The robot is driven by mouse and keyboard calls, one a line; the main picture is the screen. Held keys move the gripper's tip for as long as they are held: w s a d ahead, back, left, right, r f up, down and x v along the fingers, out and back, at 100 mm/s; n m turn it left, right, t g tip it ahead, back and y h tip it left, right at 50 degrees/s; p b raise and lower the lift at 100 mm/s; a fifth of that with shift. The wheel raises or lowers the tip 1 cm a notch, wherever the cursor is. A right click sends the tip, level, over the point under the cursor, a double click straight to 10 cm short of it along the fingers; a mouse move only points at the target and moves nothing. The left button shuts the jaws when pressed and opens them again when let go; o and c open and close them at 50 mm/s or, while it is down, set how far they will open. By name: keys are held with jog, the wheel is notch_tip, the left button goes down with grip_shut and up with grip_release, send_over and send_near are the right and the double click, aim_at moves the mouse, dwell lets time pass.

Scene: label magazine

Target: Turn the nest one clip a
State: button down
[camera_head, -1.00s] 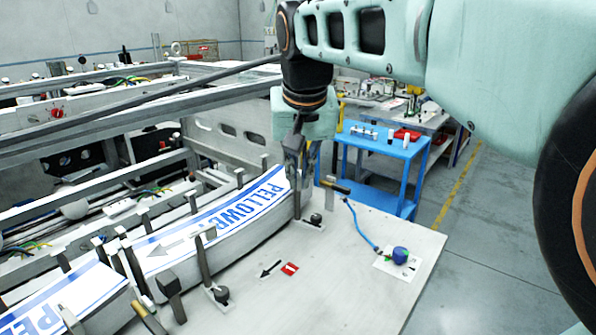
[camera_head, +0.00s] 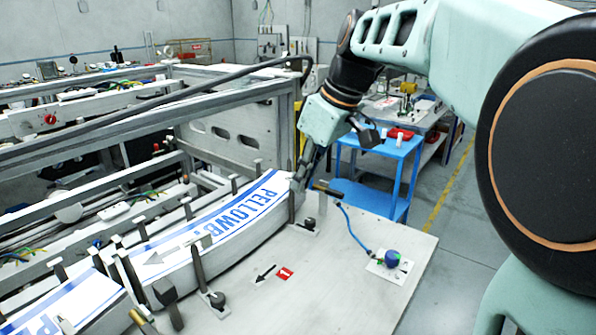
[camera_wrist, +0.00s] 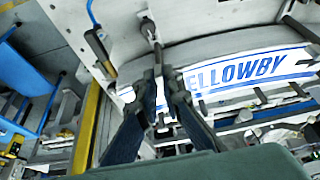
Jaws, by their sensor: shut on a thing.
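A similar clip (camera_head: 198,267) stands at the front side. My gripper (camera_head: 304,180) is tilted at the top of the right-end clip and is shut on it. In the wrist view, the fingers (camera_wrist: 163,84) meet near a slim post; the contact is partly hidden.
A black-handled fitting (camera_head: 326,190) with a blue hose stands close right of my gripper. The hose runs to a blue knob (camera_head: 391,258). Rails and several posts crowd the left. The white tabletop (camera_head: 345,285) is clear in front; a blue cart (camera_head: 376,170) stands behind.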

jog(key=shift+w+d+n+g, duration=0.15)
jog(key=shift+n+g, duration=0.15)
jog(key=shift+n, duration=0.3)
jog(key=c, duration=2.1)
grip_release()
jog(key=v, duration=1.2)
